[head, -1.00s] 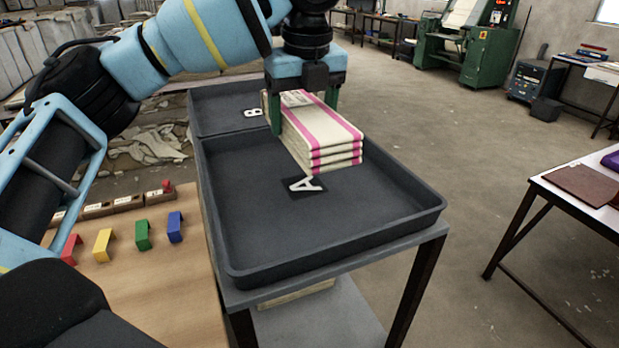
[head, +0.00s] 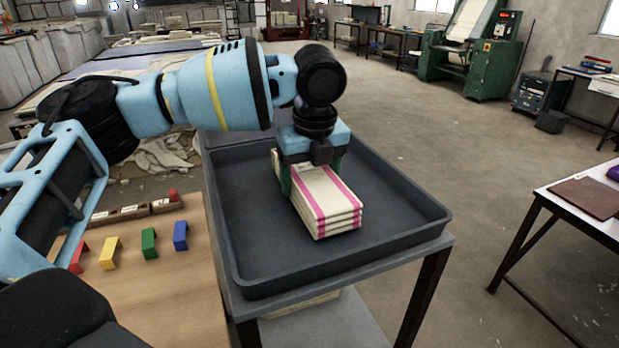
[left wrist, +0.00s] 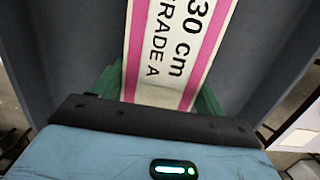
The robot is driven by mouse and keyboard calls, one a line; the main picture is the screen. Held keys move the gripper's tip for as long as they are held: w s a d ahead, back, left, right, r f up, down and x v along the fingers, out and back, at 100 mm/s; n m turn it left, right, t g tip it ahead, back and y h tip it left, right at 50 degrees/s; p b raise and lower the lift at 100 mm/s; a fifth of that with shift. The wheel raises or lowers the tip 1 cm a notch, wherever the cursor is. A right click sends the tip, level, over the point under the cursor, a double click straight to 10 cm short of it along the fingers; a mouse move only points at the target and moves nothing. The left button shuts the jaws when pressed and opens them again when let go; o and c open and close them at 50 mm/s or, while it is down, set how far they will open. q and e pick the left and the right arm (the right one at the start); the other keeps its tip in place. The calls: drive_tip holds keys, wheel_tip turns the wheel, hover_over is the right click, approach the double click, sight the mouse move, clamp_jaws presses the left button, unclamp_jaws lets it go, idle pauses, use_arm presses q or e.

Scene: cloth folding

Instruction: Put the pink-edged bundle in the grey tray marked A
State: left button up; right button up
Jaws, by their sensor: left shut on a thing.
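The pink-edged bundle (head: 328,203) is a stack of folded cream cloth with pink stripes. My left gripper (head: 311,175) is shut on it, with green fingers on either side. The bundle is inside the near grey tray (head: 345,272), around its middle; I cannot tell whether it touches the tray floor. The tray's A mark is hidden now. My right gripper is not in view.
The tray stands on a dark-legged cart (head: 425,275). A wooden table (head: 160,290) at left holds red, yellow, green and blue blocks (head: 148,243). A white table (head: 570,208) stands at right. The tray's front and right floor is bare.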

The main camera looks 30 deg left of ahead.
sight(314, 177)
use_arm(q)
drive_tip(key=shift+f, duration=0.1)
drive_tip(key=shift+f, duration=0.15)
drive_tip(key=o, duration=1.1)
drive_tip(key=r, duration=0.4)
drive_tip(key=d+r, duration=0.1)
drive_tip(key=r, duration=0.3)
drive_tip(key=s+r, duration=0.1)
drive_tip(key=r, duration=0.3)
drive_tip(key=shift+s+d+r, duration=0.1)
drive_tip(key=shift+d, duration=0.1)
